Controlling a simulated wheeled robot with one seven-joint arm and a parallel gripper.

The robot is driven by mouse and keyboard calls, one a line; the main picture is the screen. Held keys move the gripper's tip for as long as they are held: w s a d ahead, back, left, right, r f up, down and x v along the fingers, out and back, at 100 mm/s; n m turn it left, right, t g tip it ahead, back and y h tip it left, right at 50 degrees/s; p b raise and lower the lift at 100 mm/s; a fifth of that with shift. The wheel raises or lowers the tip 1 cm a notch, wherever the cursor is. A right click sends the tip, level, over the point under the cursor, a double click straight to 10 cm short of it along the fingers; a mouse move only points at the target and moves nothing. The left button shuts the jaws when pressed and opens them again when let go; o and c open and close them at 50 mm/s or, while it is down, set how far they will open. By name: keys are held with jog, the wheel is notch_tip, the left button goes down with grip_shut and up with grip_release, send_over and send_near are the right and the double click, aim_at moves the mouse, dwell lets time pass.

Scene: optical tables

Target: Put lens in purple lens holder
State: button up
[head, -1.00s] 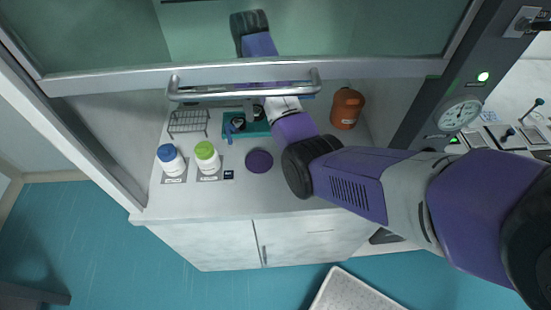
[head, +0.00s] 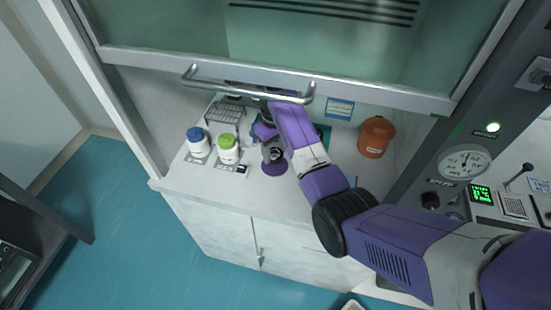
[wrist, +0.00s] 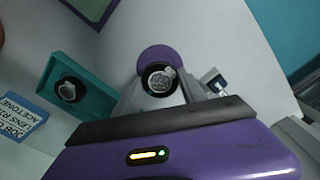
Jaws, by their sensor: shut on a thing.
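The lens (wrist: 159,77) is a round clear disc in a dark rim. In the wrist view it sits between the two grey fingers of my gripper (wrist: 162,92), which is shut on it. The purple lens holder (wrist: 150,54) shows as a flat purple disc just beyond the lens, partly hidden behind it. In the head view the holder (head: 274,169) is on the white worktop, with the lens (head: 277,154) and my gripper (head: 273,152) over it. I cannot tell how large the gap between lens and holder is.
A teal tray (wrist: 88,102) with another dark-rimmed round piece (wrist: 68,90) lies beside the holder. White bottles with blue (head: 196,134) and green (head: 227,142) caps, a wire rack (head: 226,112) and an orange container (head: 375,138) stand around.

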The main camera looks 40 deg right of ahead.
aim_at(275, 153)
jog(key=shift+f, duration=1.9)
jog(key=shift+f, duration=0.1)
jog(key=o, duration=1.4)
